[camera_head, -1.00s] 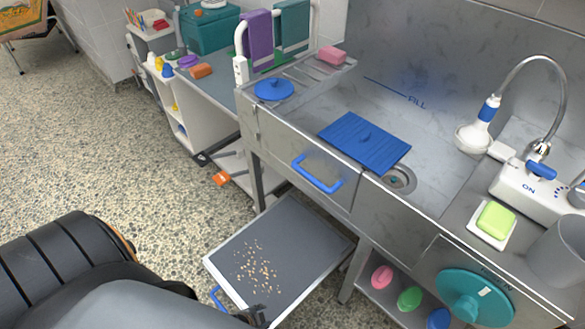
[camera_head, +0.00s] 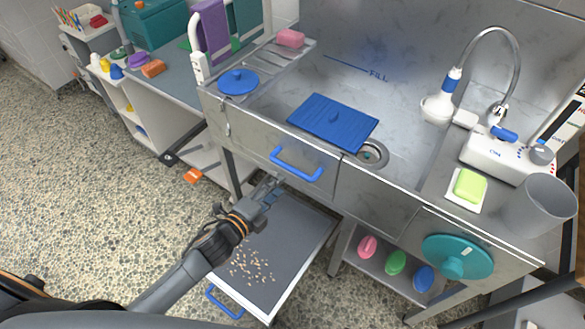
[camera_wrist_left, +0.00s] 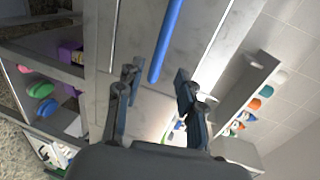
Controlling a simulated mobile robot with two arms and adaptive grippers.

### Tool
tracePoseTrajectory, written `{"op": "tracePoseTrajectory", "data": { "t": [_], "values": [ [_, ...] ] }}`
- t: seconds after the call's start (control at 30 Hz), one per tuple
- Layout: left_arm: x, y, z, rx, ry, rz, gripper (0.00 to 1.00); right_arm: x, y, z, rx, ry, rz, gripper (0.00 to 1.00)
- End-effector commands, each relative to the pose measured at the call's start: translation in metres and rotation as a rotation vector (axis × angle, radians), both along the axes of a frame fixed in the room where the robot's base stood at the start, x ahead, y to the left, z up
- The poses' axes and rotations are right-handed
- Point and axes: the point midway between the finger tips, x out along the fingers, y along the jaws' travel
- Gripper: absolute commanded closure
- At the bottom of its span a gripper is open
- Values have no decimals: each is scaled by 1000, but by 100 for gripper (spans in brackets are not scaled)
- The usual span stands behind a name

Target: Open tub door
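The steel tub (camera_head: 318,72) has a front door panel (camera_head: 258,150) with a blue bar handle (camera_head: 297,166). The handle also shows in the left wrist view (camera_wrist_left: 165,40), ahead of and between the fingers. The panel looks shut, flush with the tub front. My left gripper (camera_head: 270,188) is just below and left of the handle, apart from it. In the left wrist view my left gripper (camera_wrist_left: 157,85) has its fingers spread with nothing between them. My right gripper is not in view.
A pulled-out tray (camera_head: 290,235) with scattered pellets lies below the left arm. A blue ribbed mat (camera_head: 333,122) lies in the tub. A teal round knob (camera_head: 457,257) is on the front at right. A shelf holds several coloured oval pieces.

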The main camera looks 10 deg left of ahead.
Motion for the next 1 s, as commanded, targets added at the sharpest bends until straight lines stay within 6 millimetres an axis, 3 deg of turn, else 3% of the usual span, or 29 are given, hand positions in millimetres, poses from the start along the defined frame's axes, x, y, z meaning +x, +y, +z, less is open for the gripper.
{"op": "tracePoseTrajectory", "data": {
  "t": [0.2, 0.4, 0.87, 1.0],
  "values": [
    [44, -18, -9, -1, -1, 0, 62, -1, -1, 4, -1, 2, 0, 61],
    [71, -29, -16, -3, 1, 1, 62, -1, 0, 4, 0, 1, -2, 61],
    [82, -34, -18, -2, 1, 0, 62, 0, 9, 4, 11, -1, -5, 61],
    [82, -34, -19, -1, 2, 0, 91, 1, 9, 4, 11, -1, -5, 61]
  ]
}}
